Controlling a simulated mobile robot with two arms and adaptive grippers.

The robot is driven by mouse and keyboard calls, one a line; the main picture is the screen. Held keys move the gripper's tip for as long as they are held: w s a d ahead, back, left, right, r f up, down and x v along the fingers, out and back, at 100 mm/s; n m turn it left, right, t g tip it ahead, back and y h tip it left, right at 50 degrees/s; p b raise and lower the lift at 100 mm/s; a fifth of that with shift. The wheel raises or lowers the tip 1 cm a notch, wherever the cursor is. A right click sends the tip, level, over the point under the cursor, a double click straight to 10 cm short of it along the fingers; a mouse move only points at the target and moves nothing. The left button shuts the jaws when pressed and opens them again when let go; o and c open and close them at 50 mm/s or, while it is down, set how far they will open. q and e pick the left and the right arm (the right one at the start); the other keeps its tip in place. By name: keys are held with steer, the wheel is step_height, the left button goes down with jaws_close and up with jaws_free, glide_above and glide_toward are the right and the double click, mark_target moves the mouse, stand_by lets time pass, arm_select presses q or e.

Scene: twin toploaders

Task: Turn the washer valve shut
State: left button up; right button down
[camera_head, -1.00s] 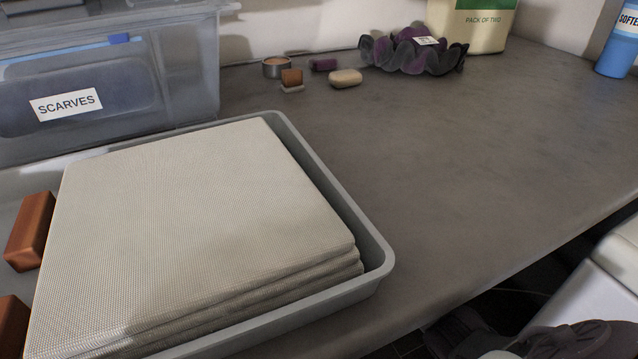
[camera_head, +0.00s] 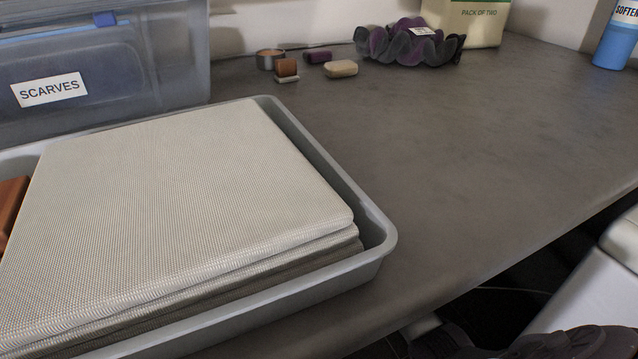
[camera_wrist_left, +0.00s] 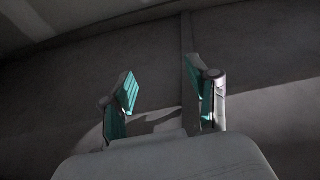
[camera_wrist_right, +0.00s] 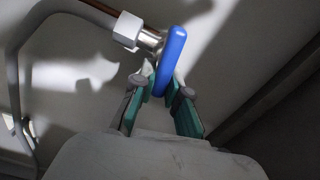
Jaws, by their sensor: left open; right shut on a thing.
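The washer valve shows in the right wrist view as a blue lever handle (camera_wrist_right: 171,58) on a metal body (camera_wrist_right: 149,40) with a white nut and a grey hose. My right gripper (camera_wrist_right: 162,88) is shut on the blue handle, with its teal pads on either side of the handle's lower part. My left gripper (camera_wrist_left: 160,85) is open and empty in the left wrist view, with dark surfaces beyond it. The valve does not show in the head view. A dark part of my arm is at the bottom right there.
A grey tray (camera_head: 375,222) with folded cloths sits on the counter (camera_head: 470,150). Behind it are a clear SCARVES box (camera_head: 165,60), soaps (camera_head: 341,68) and a purple-black ruffled item (camera_head: 405,45). A white appliance (camera_head: 590,295) stands below the counter at right. The counter's middle is clear.

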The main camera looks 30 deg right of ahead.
arm_select(q)
steer(key=shift+s+r+t+h, duration=0.2)
steer(key=shift+r+t, duration=0.1)
steer(key=shift+r, duration=0.15)
steer(key=shift+s+r+t+h, duration=0.2)
steer(key=shift+r+t, duration=0.1)
steer(key=shift+r, duration=0.15)
arm_select(e)
steer(key=shift+f+m, duration=0.15)
steer(key=shift+m, duration=0.85)
arm_select(q)
steer(key=shift+d, duration=0.1)
steer(key=shift+w, duration=0.1)
arm_select(e)
steer(key=c, duration=1.2)
jaws_free()
steer(key=shift+o, duration=0.2)
steer(key=shift+s, duration=0.1)
steer(key=s, duration=1.1)
steer(key=shift+s+a, duration=0.3)
steer(key=shift+s, duration=0.1)
